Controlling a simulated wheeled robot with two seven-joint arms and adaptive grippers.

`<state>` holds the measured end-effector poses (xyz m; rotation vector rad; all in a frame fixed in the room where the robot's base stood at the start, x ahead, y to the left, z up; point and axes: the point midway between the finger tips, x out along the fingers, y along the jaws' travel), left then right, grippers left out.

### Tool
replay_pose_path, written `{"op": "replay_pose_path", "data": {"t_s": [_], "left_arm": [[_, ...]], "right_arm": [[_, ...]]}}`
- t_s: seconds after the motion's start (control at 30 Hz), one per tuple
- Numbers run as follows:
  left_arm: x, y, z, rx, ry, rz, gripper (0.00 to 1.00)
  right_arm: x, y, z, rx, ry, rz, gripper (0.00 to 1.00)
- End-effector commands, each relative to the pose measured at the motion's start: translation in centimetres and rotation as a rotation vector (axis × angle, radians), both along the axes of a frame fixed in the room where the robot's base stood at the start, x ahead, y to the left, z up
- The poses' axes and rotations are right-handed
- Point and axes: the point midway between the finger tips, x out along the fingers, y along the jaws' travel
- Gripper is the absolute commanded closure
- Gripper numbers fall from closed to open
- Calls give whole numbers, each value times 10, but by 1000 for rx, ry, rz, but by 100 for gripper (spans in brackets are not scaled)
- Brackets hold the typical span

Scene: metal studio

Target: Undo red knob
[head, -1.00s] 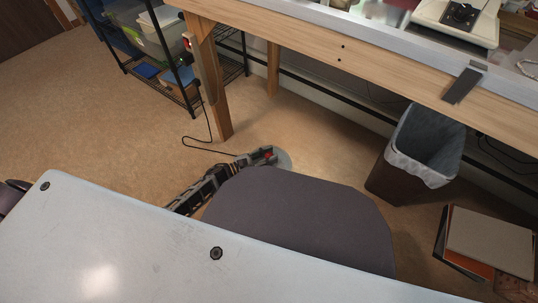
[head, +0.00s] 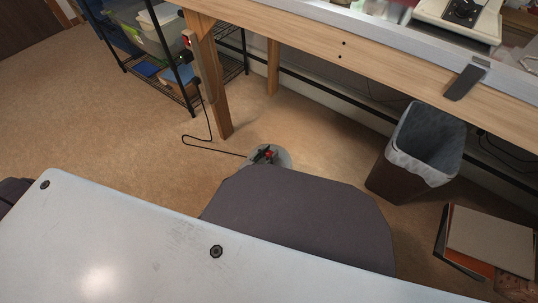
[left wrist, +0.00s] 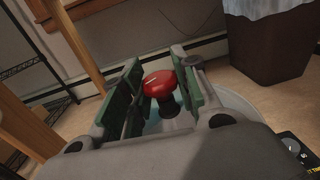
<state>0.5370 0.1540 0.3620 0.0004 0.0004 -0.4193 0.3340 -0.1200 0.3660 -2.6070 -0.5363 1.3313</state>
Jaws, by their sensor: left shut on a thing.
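The red knob (left wrist: 159,83) has a rounded cap on a short dark stem in the left wrist view. It stands on a pale grey round base (left wrist: 238,103). My left gripper (left wrist: 155,88) has its green-padded fingers on either side of the knob and is shut on it. In the head view the base (head: 284,159) shows on the floor, with a small bit of red knob (head: 269,153) and the tip of my left gripper (head: 262,154) at it. The rest of my left arm is hidden there. My right gripper is in neither view.
A black cable (head: 215,149) runs over the floor to the base. The wooden bench leg (head: 213,90) stands behind it, with a wire rack (head: 186,92) at the back left. A lined waste bin (head: 400,176) stands to the right. Carpet at the left is clear.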

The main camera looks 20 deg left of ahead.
Motion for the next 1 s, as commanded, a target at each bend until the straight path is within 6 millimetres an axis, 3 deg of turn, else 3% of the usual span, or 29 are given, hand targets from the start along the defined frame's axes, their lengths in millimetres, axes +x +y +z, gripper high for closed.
{"op": "replay_pose_path", "data": {"t_s": [0.87, 0.9, 1.0], "left_arm": [[-1, 1, -1, 1, 2, 85, 94], [-1, 1, -1, 1, 2, 85, 68], [0, 1, -1, 1, 2, 85, 55]], "right_arm": [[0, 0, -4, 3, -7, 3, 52], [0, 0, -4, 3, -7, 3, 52], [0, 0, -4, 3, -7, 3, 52]]}}
